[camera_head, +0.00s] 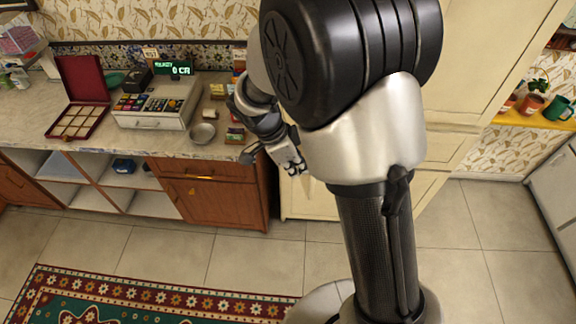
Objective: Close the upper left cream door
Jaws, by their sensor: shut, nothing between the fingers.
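A tall cream cabinet (485,65) stands behind my arm, to the right of the counter. My arm covers most of its upper left part, so I cannot tell how far the upper left cream door is open. A lower cream panel (296,204) shows below my gripper, left of the arm. My gripper (294,168) is shut and empty. It points downward in front of the cream cabinet, just right of the counter's end. I cannot tell whether it touches the cabinet.
A wooden cabinet (215,190) is below. A yellow shelf (540,121) holds mugs. A patterned rug (150,297) lies on the tiled floor.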

